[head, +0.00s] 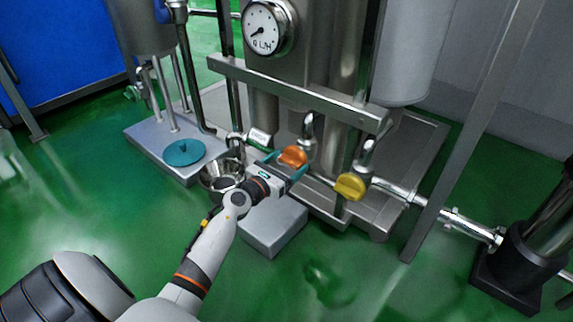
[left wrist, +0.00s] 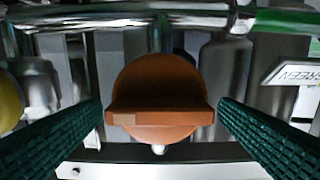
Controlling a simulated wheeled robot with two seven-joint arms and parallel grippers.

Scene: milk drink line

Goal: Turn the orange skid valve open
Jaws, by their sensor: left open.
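The orange valve knob (head: 292,157) sits on the pipework at the front of the steel skid, under the crossbar. My left gripper (head: 286,168) is right in front of it with its jaws open. In the left wrist view the orange knob (left wrist: 160,100) is centred, a round disc with a bar grip lying level across it. The green ribbed fingers (left wrist: 160,122) stand to either side of the bar, with a gap at each end. Neither finger visibly touches it. My right gripper does not show.
A yellow valve knob (head: 350,186) is just right of the orange one. A steel bowl (head: 222,174) and a teal disc (head: 183,152) are to the left. A grey block (head: 274,232) stands below my gripper. The steel crossbar (head: 300,92) runs above. Green floor is clear in front.

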